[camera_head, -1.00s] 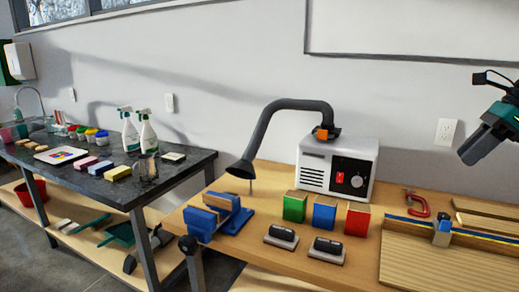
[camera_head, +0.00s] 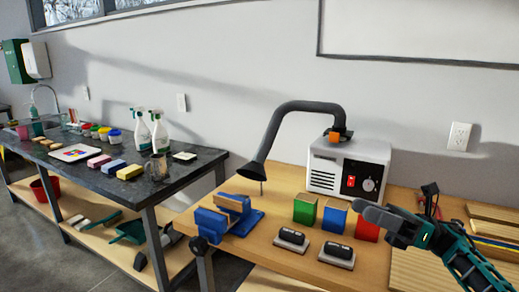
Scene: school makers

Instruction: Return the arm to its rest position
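My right gripper (camera_head: 372,213) and dark, green-marked forearm (camera_head: 455,250) come in from the lower right. My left gripper is not in view.
On the wooden workbench (camera_head: 262,240) stand a white extractor box (camera_head: 345,170) with a black hose (camera_head: 290,120), a green block (camera_head: 305,209), a blue vise (camera_head: 228,215) and two black-topped erasers (camera_head: 291,239). A dark table (camera_head: 160,185) with spray bottles is left.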

